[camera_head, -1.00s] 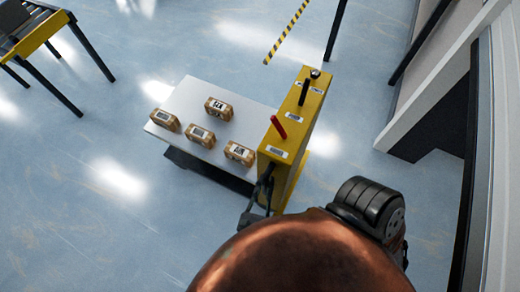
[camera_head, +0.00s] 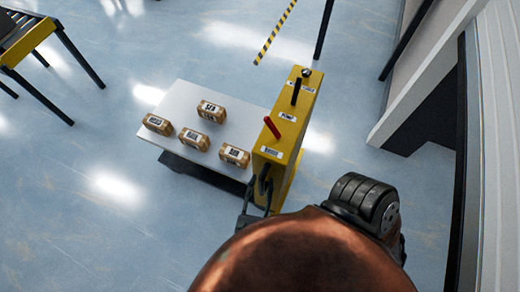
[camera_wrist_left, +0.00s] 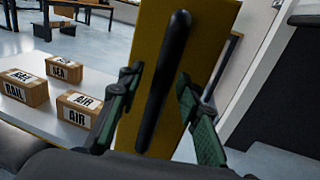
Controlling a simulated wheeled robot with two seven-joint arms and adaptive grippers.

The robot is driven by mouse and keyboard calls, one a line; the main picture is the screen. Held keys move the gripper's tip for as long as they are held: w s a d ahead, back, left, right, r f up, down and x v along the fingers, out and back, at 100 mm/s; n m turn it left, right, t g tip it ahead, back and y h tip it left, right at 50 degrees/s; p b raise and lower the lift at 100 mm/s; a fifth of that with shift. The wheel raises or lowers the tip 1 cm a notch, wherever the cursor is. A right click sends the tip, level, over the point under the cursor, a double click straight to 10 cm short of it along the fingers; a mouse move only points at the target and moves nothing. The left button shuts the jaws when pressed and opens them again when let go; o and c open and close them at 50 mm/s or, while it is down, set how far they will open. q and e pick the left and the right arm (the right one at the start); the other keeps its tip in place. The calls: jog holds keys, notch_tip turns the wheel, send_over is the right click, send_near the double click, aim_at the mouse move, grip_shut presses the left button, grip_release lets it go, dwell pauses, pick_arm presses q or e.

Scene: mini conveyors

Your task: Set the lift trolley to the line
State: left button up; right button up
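The lift trolley has a white platform (camera_head: 180,95) carrying several labelled cardboard boxes, and a yellow upright column (camera_head: 290,120). A red lever (camera_head: 271,127) and a black lever with a round knob stand on the column. My left gripper (camera_head: 257,198) is at the column's near side, partly hidden by my arm. In the left wrist view, its green-padded fingers (camera_wrist_left: 160,112) stand apart on either side of a black bar handle (camera_wrist_left: 165,80) on the yellow face. Gaps show beside the bar. The yellow-black striped floor line (camera_head: 275,32) lies beyond the trolley. My right gripper is out of view.
A yellow-edged conveyor on dark legs (camera_head: 30,42) stands at the far left. A white wall or panel (camera_head: 425,75) with a dark opening is close on the right. A dark post (camera_head: 324,28) stands near the line. The floor left of the trolley is clear.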

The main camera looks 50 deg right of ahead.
pick_arm(q)
jog(key=v, duration=1.2)
